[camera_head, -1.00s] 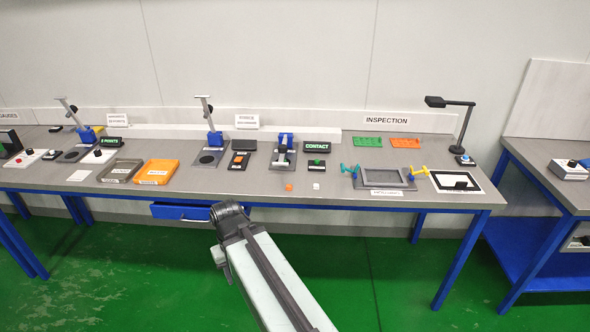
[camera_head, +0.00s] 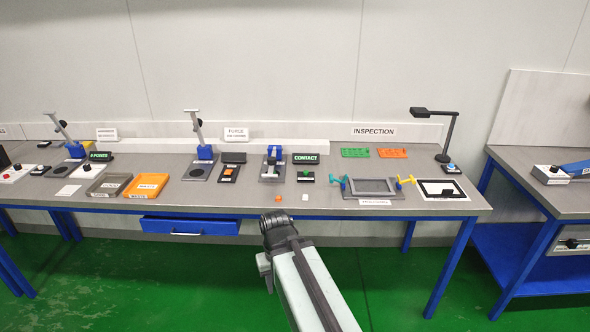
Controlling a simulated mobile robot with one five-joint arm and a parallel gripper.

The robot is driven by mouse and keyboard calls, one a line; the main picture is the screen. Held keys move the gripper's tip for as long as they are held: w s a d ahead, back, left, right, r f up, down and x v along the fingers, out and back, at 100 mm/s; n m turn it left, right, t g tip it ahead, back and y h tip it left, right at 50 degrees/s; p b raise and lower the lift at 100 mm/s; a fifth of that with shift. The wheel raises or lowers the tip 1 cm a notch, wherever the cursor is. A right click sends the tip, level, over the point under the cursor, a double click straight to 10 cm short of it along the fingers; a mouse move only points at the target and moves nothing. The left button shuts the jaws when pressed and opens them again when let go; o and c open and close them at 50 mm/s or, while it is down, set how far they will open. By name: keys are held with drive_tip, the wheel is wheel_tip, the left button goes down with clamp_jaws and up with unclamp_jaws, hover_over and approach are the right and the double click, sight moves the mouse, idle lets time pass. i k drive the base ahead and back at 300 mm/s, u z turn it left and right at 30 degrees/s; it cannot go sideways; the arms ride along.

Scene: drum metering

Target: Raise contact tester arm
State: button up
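The contact tester (camera_head: 273,163) stands on the workbench, just left of the black CONTACT display (camera_head: 306,158). It has a dark base plate, a blue upper part and a light-coloured arm, which looks lowered over the plate but is too small to be sure. A small box with a green button (camera_head: 306,175) sits to its right. My arm reaches up from the bottom edge, and its black joint is in front of the bench, below and apart from the tester. My gripper's fingers do not show.
An orange cube (camera_head: 278,197) and a white cube (camera_head: 305,197) lie near the bench's front edge. A grey frame fixture (camera_head: 372,196) with teal and yellow handles is to the right. Force stand (camera_head: 204,152) and orange tray (camera_head: 146,196) are left. A blue drawer (camera_head: 190,227) sticks out below.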

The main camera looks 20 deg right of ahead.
sight(272, 162)
drive_tip(key=z, duration=0.2)
drive_tip(key=i, duration=1)
drive_tip(key=u, duration=1.5)
drive_tip(key=k, duration=0.8)
drive_tip(key=u, duration=0.35)
drive_tip(key=i, duration=0.5)
drive_tip(key=u, duration=0.05)
